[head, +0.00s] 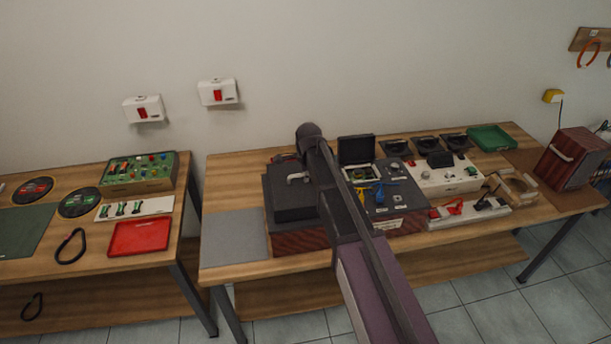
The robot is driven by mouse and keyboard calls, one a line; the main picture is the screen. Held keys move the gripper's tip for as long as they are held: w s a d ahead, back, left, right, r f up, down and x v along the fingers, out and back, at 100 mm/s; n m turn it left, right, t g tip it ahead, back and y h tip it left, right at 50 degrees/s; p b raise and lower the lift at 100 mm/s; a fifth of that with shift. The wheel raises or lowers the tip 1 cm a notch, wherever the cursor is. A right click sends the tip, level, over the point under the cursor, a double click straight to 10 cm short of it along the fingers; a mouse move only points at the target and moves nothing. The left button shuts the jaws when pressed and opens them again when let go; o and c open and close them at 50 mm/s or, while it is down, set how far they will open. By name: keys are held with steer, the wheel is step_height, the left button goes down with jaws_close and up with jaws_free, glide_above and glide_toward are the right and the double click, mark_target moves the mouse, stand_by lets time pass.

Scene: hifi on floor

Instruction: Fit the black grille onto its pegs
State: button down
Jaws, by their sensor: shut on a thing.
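My arm reaches up the middle of the head view and its dark links cover part of the bench. My gripper is hidden behind them, so its fingers and anything between them do not show. A wide dark unit (290,242) with reddish wood-like front sits on the bench under the arm. A flat black slab (292,206) lies on its left part, with a small light grey piece on top. I cannot tell whether this slab is the black grille. The pegs are not distinguishable. A black panel (356,149) stands upright behind the unit's middle.
A white box (455,181) and a pale tray (470,216) are right of the unit. A green tray (491,137) and a dark red case (571,157) stand farther right. A grey mat (235,236) is clear at the left. Another table holds a red tray (139,236).

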steer(key=shift+f+b, duration=0.3)
steer(key=shift+f, duration=0.05)
steer(key=c, duration=0.6)
jaws_free()
steer(key=shift+r, duration=0.2)
step_height(320, 180, up, 9)
steer(key=p, duration=0.9)
steer(key=shift+f, duration=0.1)
steer(key=s+a+f+b, duration=0.2)
steer(key=a, duration=0.6)
steer(key=s+a+f+b, duration=0.2)
steer(key=s+a, duration=0.1)
steer(key=a, duration=0.6)
steer(key=s+a+f+b, duration=0.2)
steer(key=s+a, duration=0.1)
steer(key=a, duration=0.6)
steer(key=shift+a+f, duration=0.1)
